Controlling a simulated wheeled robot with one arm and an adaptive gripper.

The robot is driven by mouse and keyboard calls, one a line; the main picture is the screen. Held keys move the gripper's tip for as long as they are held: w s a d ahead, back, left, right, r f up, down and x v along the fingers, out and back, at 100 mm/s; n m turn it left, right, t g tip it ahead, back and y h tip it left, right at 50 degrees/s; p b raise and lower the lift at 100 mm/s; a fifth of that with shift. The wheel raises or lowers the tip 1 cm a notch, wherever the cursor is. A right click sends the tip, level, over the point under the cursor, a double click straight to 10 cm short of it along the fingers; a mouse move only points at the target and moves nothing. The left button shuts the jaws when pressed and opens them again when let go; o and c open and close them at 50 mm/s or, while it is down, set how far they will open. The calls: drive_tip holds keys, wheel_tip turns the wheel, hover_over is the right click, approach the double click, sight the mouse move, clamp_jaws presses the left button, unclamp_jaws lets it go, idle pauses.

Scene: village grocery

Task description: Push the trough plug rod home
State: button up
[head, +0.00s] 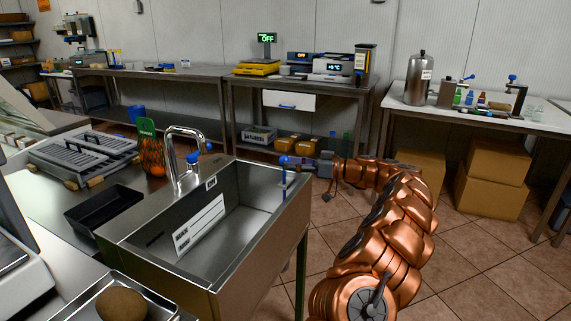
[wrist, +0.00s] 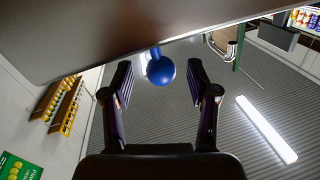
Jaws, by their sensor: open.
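The steel trough (head: 262,262) stands front centre in the head view. A thin upright rod (head: 284,182) with a blue top shows at its right end; I take it to be the plug rod. My gripper (head: 300,161) reaches in from the right, level with the rod's top. In the wrist view a blue ball knob (wrist: 160,72) shows between the two spread fingertips of my gripper (wrist: 161,78). A gap shows on each side of the knob, and the fingers do not grip it. The rod's lower end and the plug are hidden in the head view.
A label plate (head: 200,226) is in the trough. A tap (head: 181,150) with a blue handle rises at its back rim. A black tray (head: 104,205) and a net of orange fruit (head: 151,156) stand to the left. Tiled floor (head: 460,255) is free at right.

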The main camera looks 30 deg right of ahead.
drive_tip(key=v, duration=0.9)
drive_tip(key=shift+s+d, duration=0.1)
drive_tip(key=shift+s, duration=0.1)
idle(0.6)
